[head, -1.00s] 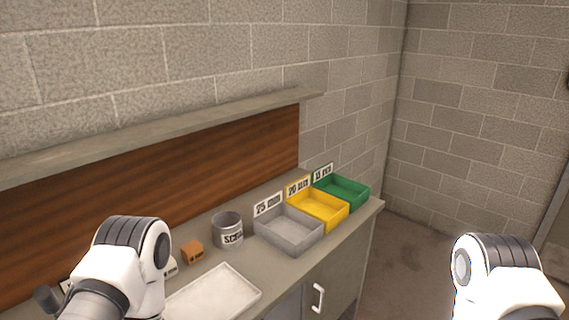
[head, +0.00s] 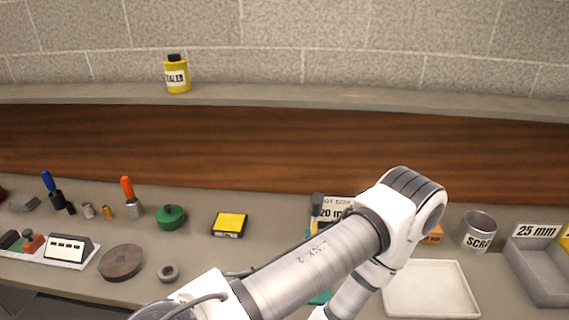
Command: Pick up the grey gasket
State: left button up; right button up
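A small dark grey ring with a hole (head: 168,273), which looks like the grey gasket, lies flat on the bench in the lower left of the head view. It is just right of a larger brown-grey disc (head: 121,262). One arm of mine, apparently the left, crosses the lower middle of the view, right of the ring. No gripper fingers show; both grippers are out of view or hidden.
A digital scale (head: 67,248), a green round item (head: 171,217) and a yellow-topped box (head: 229,224) stand around the ring. A white tray (head: 430,290), a scrap can (head: 478,231) and a grey bin (head: 540,268) are at right. A yellow sealer bottle (head: 176,75) stands on the shelf.

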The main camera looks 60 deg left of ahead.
aim_at(169, 279)
jog(key=u, duration=2.75)
